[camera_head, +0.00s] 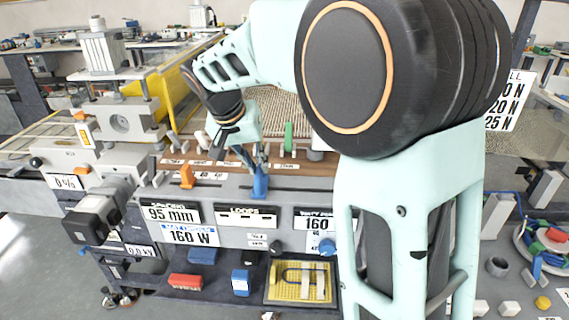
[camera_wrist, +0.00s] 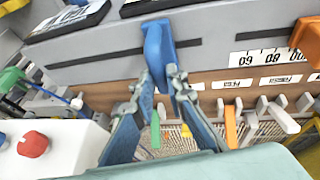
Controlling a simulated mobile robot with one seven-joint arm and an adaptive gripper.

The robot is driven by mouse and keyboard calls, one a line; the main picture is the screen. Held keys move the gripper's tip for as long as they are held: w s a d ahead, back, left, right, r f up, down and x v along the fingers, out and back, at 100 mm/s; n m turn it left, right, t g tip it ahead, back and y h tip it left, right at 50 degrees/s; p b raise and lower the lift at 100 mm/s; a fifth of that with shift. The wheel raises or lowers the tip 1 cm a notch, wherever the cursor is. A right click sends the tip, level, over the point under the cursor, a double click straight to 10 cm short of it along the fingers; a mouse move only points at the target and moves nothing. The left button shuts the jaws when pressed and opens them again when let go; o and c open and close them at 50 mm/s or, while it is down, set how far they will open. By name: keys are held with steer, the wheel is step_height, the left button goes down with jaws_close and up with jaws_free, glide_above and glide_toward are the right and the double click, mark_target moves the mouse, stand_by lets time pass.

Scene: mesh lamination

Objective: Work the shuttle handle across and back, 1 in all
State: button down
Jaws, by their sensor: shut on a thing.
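The blue shuttle handle (camera_head: 260,184) stands up at the slot on the front of the grey machine panel, left of the picture's middle. In the wrist view the blue handle (camera_wrist: 157,42) is at top centre, with its lower end between my fingertips. My gripper (camera_head: 254,164) reaches down to it from above and behind. In the wrist view my gripper (camera_wrist: 160,84) has both fingertips closed in on the handle's sides. The exact contact is partly hidden by the fingers.
An orange marker (camera_head: 187,176) stands farther left along the same panel, beside a number scale. Several small levers and a green one (camera_head: 289,137) line the brown strip behind. A yellow tray (camera_head: 272,292) and a red brush (camera_head: 186,282) lie on the shelf below.

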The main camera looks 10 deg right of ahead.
steer(key=shift+w+a, duration=0.25)
steer(key=shift+a, duration=0.7)
steer(key=shift+w+a, duration=0.25)
steer(key=shift+a, duration=0.7)
steer(key=shift+r, duration=0.1)
steer(key=c, duration=1.9)
jaws_free()
steer(key=shift+a, duration=0.15)
steer(key=shift+c, duration=0.2)
steer(key=v, duration=1.2)
